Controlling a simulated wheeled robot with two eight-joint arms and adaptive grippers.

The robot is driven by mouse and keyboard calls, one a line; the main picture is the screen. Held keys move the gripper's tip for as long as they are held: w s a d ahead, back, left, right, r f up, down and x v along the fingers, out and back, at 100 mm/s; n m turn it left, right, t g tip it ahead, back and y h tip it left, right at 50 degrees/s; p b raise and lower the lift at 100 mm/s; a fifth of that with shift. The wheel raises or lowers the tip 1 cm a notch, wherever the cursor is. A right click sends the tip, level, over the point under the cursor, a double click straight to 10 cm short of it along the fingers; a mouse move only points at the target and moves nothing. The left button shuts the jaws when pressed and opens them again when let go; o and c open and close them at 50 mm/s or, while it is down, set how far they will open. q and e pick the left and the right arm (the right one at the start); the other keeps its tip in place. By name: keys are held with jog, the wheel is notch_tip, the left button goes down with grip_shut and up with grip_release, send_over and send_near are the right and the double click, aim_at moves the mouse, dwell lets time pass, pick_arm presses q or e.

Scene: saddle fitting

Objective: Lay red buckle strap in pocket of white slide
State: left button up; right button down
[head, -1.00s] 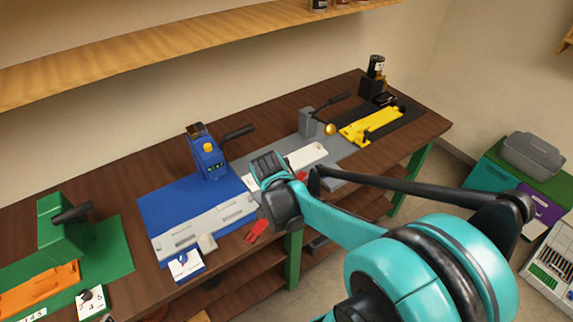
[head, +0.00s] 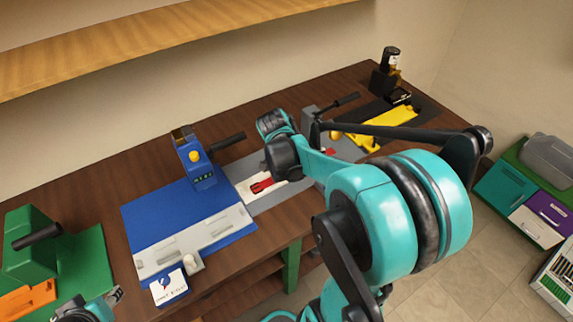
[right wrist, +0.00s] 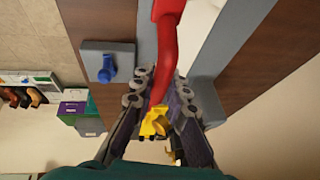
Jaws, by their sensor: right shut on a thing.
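The red buckle strap (head: 262,184) shows in the head view over the white slide (head: 246,194); a second red bit, perhaps its other end, shows past my right arm. In the right wrist view the strap (right wrist: 168,45) runs from the top edge down between the fingers of my right gripper (right wrist: 165,88), which is shut on it. A pale band beneath it is probably the white slide. I cannot tell whether the strap touches the slide; the pocket is not clear. In the head view my arm hides the right fingertips. My left gripper (head: 115,294) is at the lower left, its jaws unclear.
A blue mat (head: 150,210) with a blue lever fixture (head: 197,160) lies left of the slide. A grey lever post (head: 311,118) stands behind my arm. A yellow part (head: 395,120) lies at the right, a green fixture (head: 30,245) far left. A wooden shelf (head: 150,48) hangs above.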

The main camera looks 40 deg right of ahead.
jog(key=w+f, duration=0.1)
jog(key=w, duration=0.1)
jog(key=w+d+f+b, duration=0.1)
jog(key=w, duration=0.1)
jog(key=w+f, duration=0.2)
jog(key=shift+d+b, duration=0.2)
jog(key=shift+b, duration=0.1)
jog(key=shift+w+f, duration=0.15)
jog(key=shift+w, duration=0.25)
jog(key=shift+f+b, duration=0.95)
jog(key=shift+f, duration=1)
jog(key=shift+f, duration=0.15)
jog(key=c, duration=1.5)
grip_release()
